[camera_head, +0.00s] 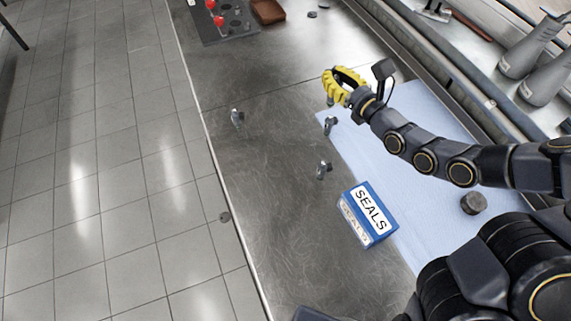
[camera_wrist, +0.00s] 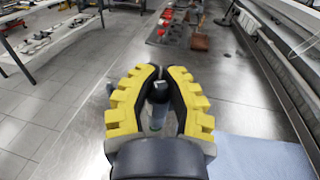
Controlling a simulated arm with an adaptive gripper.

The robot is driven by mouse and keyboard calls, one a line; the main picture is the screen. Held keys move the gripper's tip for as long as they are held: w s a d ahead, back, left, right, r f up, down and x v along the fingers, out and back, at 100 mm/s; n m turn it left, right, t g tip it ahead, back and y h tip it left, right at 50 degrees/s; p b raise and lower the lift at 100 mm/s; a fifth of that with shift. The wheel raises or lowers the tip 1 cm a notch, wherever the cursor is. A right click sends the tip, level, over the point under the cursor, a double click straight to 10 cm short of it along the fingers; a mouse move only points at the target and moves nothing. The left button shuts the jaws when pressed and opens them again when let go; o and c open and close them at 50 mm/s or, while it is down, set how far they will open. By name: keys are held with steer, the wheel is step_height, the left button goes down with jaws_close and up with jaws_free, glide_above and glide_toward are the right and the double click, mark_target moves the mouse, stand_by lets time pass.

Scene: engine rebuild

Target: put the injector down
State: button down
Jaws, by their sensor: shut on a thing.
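My gripper (camera_head: 342,82) is at the upper end of the pale blue mat (camera_head: 408,194), its yellow fingers shut on an injector. The held injector (camera_wrist: 158,117) shows between the fingers in the wrist view, with a dark top and a greyish body. In the head view only a small grey part of it (camera_head: 330,100) shows beneath the fingers. I cannot tell whether it touches the surface. Three similar small metal parts stand apart: one on the bare metal (camera_head: 237,117), one by the mat's left edge (camera_head: 330,125), and one nearer the box (camera_head: 323,170).
A blue SEALS box (camera_head: 368,215) stands at the mat's lower left edge. A dark round part (camera_head: 473,203) is on the mat. A grey rack with red-topped pieces (camera_head: 224,20) and a brown tray (camera_head: 268,11) are at the far end. Bare metal bench lies left of my gripper.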

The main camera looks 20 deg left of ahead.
steer(key=shift+s+a+f+t+h, duration=0.5)
steer(key=shift+s+a+f, duration=3.55)
steer(key=shift+a+f, duration=1.5)
steer(key=f, duration=0.5)
steer(key=d+f, duration=0.1)
steer(key=f, duration=0.2)
steer(key=shift+f, duration=0.3)
steer(key=shift+f, duration=0.15)
steer(key=c, duration=1.1)
jaws_free()
steer(key=shift+c, duration=0.2)
